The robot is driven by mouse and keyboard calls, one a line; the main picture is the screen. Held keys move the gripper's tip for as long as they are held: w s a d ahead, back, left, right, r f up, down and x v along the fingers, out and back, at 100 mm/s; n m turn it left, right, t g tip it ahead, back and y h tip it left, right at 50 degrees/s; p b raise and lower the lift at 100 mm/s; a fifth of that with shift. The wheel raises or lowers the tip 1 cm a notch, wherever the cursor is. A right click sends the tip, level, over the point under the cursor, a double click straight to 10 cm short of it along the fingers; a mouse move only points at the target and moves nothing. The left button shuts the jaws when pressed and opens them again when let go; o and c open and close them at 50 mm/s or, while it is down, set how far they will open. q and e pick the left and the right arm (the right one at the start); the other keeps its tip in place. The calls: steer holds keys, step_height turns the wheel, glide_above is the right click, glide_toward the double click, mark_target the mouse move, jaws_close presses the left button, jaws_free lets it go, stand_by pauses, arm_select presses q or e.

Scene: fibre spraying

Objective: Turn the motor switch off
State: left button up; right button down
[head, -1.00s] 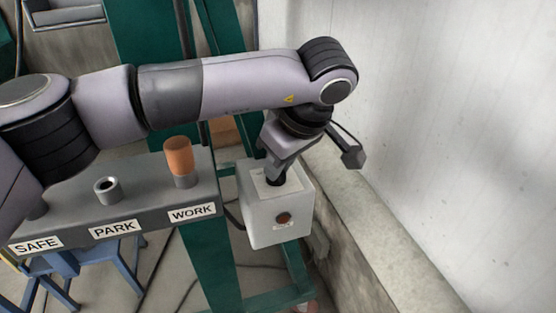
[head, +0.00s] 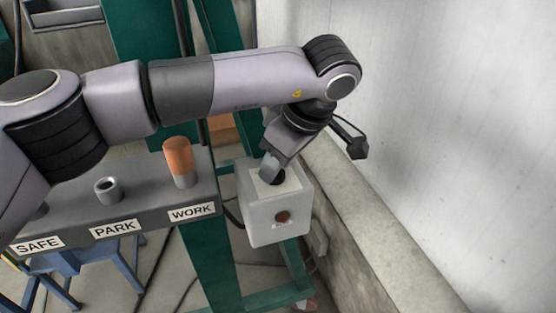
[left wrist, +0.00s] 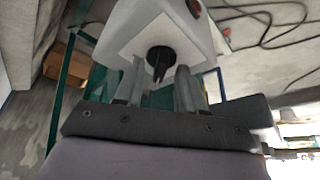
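The motor switch is a dark round knob with a raised grip bar on a pale plate; it shows in the left wrist view (left wrist: 160,62). It sits on top of a light grey box (head: 263,229), which has a reddish-brown round button (head: 282,217) on its front. My left gripper (head: 271,172) points down at the knob and partly covers it in the head view. In the left wrist view its two fingers (left wrist: 159,70) stand apart on either side of the knob's grip bar. I cannot tell whether they touch it. My right gripper is not in view.
A grey holder (head: 140,209) marked SAFE, PARK and WORK stands left of the box, with an orange-topped peg (head: 179,158) at WORK. A green frame (head: 210,262) is behind and below. A pale wall (head: 440,130) rises close on the right.

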arm_select(q)
steer(key=v, duration=0.7)
stand_by(0.3)
steer(key=shift+s, duration=0.1)
